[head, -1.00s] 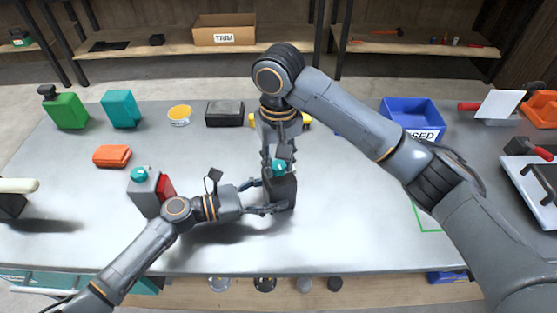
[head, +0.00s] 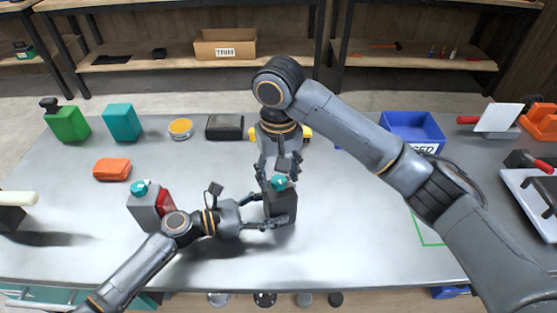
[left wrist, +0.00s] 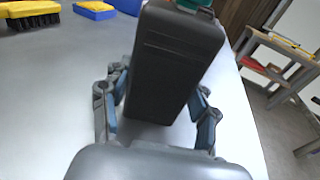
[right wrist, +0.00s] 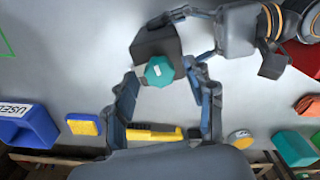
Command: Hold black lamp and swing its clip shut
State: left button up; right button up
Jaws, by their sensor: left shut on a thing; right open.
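The black lamp (head: 284,208) stands upright on the grey table, a dark box with a teal knob (head: 279,183) on top. My left gripper (head: 270,210) is shut on its body from the left, fingers on opposite sides. The left wrist view shows the lamp's dark face (left wrist: 170,62) between the fingers. My right gripper (head: 279,170) points down over the lamp, open. In the right wrist view the knob (right wrist: 160,71) lies between its spread fingertips, with the lamp body (right wrist: 154,42) behind it. I cannot make out the clip clearly.
A grey-and-red lamp-like box (head: 146,207) stands close to my left wrist. A black box (head: 225,127), a yellow tin (head: 180,129) and a yellow brush (right wrist: 150,134) lie behind. A blue bin (head: 412,128) is at the back right. The table's front middle is clear.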

aim_at(279, 179)
notch_tip(279, 179, up, 12)
jog(key=shift+f, duration=0.25)
dwell(0.3)
pick_arm(q)
jog(key=o, duration=1.4)
jog(key=shift+r+p+v, duration=0.2)
jog(key=shift+p+v, duration=0.05)
jog(key=shift+v, duration=1.1)
jog(key=shift+r+p+v, duration=0.2)
jog(key=shift+p+v, duration=0.1)
jog(key=shift+v, duration=1.1)
jog(key=shift+r+p+v, duration=0.15)
jog(key=shift+p+v, duration=0.1)
jog(key=shift+v, duration=1.1)
jog(key=shift+w, duration=0.1)
pick_arm(e)
jog(key=shift+r, duration=0.8)
pick_arm(q)
jog(key=shift+o, duration=0.4)
